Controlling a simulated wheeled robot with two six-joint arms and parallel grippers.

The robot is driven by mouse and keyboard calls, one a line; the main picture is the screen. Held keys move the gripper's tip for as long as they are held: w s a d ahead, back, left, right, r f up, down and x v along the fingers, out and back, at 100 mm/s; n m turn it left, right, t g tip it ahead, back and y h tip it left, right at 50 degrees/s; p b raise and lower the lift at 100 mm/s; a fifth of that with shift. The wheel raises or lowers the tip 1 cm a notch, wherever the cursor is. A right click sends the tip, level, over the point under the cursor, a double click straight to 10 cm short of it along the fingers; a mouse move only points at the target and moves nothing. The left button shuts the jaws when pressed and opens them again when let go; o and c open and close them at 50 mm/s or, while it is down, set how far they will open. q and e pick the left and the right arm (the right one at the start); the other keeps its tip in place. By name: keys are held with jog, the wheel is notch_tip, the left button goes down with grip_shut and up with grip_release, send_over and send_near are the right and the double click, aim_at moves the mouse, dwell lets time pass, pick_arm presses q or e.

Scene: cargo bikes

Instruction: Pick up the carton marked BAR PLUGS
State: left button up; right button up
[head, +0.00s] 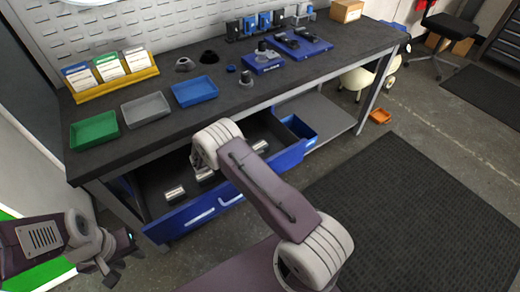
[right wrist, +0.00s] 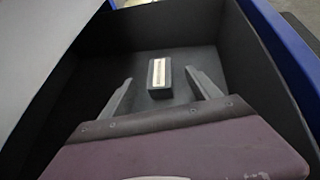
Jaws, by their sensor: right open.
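Small dark cartons with pale labels lie in the open drawer (head: 150,185) under the bench: one at the front left (head: 175,193), one near my right arm (head: 204,174), one farther right (head: 260,146). Their labels are too small to read, so I cannot tell which is marked BAR PLUGS. In the right wrist view my right gripper (right wrist: 159,75) is open and empty. A carton (right wrist: 158,88) with a pale label lies on the drawer floor, beyond and between its fingers. My left gripper (head: 108,268) is at the lower left, away from the drawer; its jaw opening is unclear.
Drawer walls (right wrist: 275,85) rise close on both sides of my right gripper. On the bench (head: 150,140) stand green (head: 94,130), grey (head: 145,109) and blue (head: 194,91) trays and a yellow card rack (head: 115,82). A black mat (head: 410,220) leaves clear floor at right.

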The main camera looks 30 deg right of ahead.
aim_at(258, 147)
jog(key=x, duration=0.4)
jog(key=shift+w+d+f, duration=0.15)
jog(key=shift+f, duration=0.25)
jog(key=shift+r, duration=0.1)
jog(key=shift+c, duration=0.3)
grip_shut()
